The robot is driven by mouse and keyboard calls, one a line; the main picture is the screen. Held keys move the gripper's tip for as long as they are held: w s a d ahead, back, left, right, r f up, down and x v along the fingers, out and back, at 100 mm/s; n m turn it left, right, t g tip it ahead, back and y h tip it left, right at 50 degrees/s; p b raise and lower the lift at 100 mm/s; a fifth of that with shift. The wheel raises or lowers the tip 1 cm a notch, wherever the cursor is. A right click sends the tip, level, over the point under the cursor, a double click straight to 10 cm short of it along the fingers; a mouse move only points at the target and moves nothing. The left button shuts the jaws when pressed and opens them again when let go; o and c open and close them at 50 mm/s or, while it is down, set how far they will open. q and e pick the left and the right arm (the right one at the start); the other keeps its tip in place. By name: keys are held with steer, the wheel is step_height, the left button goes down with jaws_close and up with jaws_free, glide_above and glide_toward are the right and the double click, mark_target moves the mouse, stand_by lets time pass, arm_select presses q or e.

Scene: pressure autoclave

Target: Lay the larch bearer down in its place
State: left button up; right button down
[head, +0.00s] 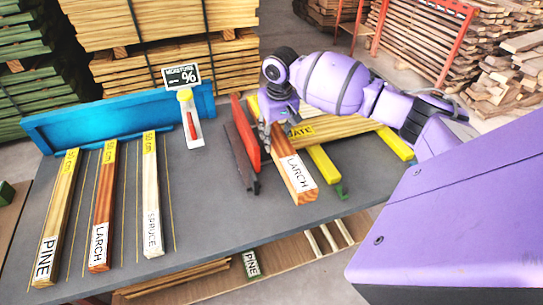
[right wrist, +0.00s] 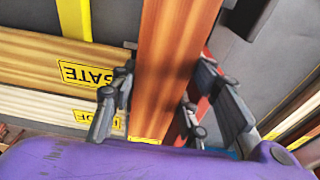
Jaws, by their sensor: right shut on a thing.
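My right gripper (head: 268,138) is shut on a reddish-brown larch bearer (head: 293,175) with a white LARCH label on its near end. In the right wrist view the bearer (right wrist: 165,60) runs between the fingers (right wrist: 155,112). The bearer points toward the table's front edge, beside a yellow bar; I cannot tell whether it touches anything below. Another piece labelled LARCH (head: 102,205) lies on the left of the table between a PINE piece (head: 55,220) and a SPRUCE piece (head: 151,200), each with a yellow 50 cm tag. My left gripper is not in view.
A red upright plate (head: 245,132) and dark bars stand left of the held bearer. Yellow bars (head: 327,172) and a pale board with a yellow label (head: 335,128) lie right of it. A moisture meter (head: 190,118) stands by the blue fence (head: 100,118). Bare grey table (head: 210,195) lies mid-table.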

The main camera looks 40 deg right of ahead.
step_height(320, 180, down, 9)
steer(key=shift+w+r+b, duration=0.1)
steer(key=shift+w+b, duration=0.05)
steer(key=shift+b, duration=0.15)
stand_by(0.4)
steer(key=c, duration=1.3)
jaws_free()
steer(key=shift+f, duration=0.25)
